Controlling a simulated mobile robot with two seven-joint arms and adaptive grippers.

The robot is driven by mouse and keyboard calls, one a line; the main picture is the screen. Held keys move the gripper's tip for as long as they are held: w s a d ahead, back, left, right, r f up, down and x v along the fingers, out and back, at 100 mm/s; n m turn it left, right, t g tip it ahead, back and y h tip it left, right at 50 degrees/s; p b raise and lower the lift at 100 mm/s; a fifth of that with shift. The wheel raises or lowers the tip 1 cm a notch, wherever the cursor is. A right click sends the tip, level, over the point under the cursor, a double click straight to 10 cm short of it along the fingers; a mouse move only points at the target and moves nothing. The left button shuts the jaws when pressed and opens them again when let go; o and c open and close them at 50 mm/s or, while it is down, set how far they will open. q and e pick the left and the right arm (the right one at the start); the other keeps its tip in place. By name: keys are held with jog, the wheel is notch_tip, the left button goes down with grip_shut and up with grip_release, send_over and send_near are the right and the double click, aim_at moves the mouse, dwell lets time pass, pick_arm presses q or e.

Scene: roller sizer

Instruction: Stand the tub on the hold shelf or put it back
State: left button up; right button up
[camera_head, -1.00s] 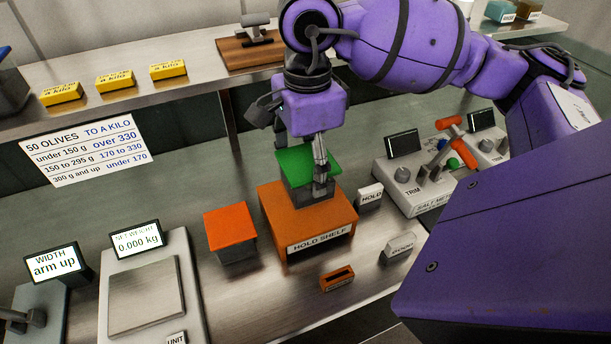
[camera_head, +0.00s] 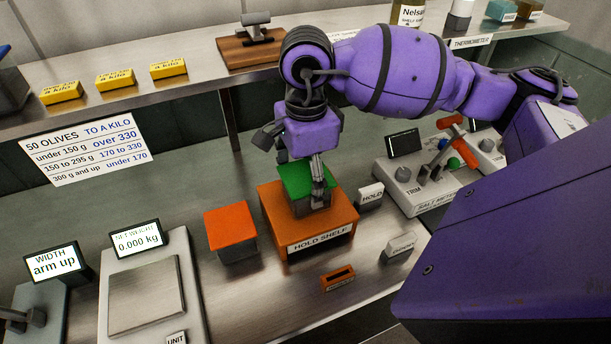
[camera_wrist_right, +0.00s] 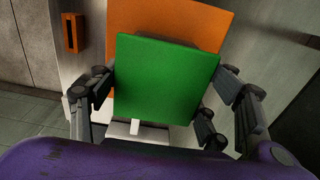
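The tub (camera_head: 313,203) is grey with a green lid (camera_head: 305,180). It is upright at the orange hold shelf (camera_head: 329,241), on or just above its top; I cannot tell which. My right gripper (camera_head: 318,186) comes down from above with its fingers at the tub's sides, shut on it. In the right wrist view the green lid (camera_wrist_right: 165,80) lies between the fingers, with the orange shelf top (camera_wrist_right: 175,18) behind it. My left gripper is not in view.
A second tub with an orange lid (camera_head: 230,226) stands left of the shelf. The scale (camera_head: 146,295) is at left, the salt meter (camera_head: 425,180) at right.

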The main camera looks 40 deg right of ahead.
aim_at(305, 174)
jog(key=o, duration=0.4)
jog(key=shift+c, duration=0.2)
jog(key=shift+r, duration=0.25)
notch_tip(305, 174, up, 12)
dwell(0.9)
